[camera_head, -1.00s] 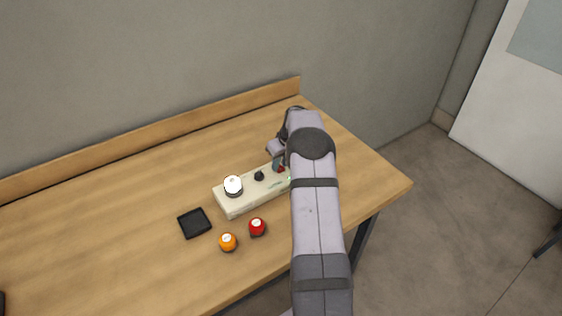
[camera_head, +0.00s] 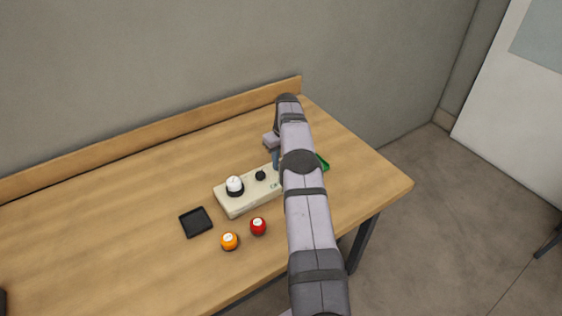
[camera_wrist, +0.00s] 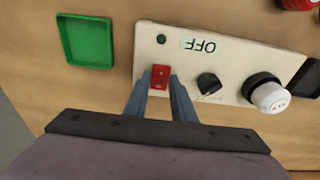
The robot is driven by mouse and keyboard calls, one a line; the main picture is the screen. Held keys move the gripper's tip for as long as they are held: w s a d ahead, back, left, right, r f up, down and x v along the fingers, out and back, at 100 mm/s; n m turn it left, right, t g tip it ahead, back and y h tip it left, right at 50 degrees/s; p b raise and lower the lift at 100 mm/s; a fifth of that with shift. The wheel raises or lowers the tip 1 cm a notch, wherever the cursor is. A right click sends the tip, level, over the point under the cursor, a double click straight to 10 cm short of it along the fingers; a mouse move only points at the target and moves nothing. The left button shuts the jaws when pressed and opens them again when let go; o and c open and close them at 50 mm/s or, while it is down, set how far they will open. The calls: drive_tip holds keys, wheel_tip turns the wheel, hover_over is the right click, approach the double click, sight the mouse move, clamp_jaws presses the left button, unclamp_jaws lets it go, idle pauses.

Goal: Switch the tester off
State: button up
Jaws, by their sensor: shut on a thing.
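The tester, a long cream box (camera_head: 235,206), lies on the table and also shows in the wrist view (camera_wrist: 225,78). Its red switch (camera_wrist: 160,77) sits near one end, beside a small dark green lamp (camera_wrist: 161,39) that looks unlit. A label (camera_wrist: 199,45) reads OFF, upside down in the wrist view. A black knob (camera_wrist: 208,84) and a white-topped bumper (camera_wrist: 270,96) are farther along the box. My gripper (camera_wrist: 160,78) is shut on the red switch, one finger on each side. In the head view my arm hides the switch end.
A green tray (camera_wrist: 86,41) lies beside the switch end, partly hidden in the head view. A black tray (camera_head: 195,222), an orange bumper (camera_head: 229,241) and a red bumper (camera_head: 258,227) lie in front.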

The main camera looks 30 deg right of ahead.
drive_tip(key=shift+w+r, duration=0.1)
drive_tip(key=o, duration=1.1)
drive_tip(key=shift+c, duration=0.2)
wheel_tip(320, 180, up, 7)
drive_tip(key=s+b, duration=0.1)
drive_tip(key=b, duration=0.1)
drive_tip(key=shift+r, duration=0.1)
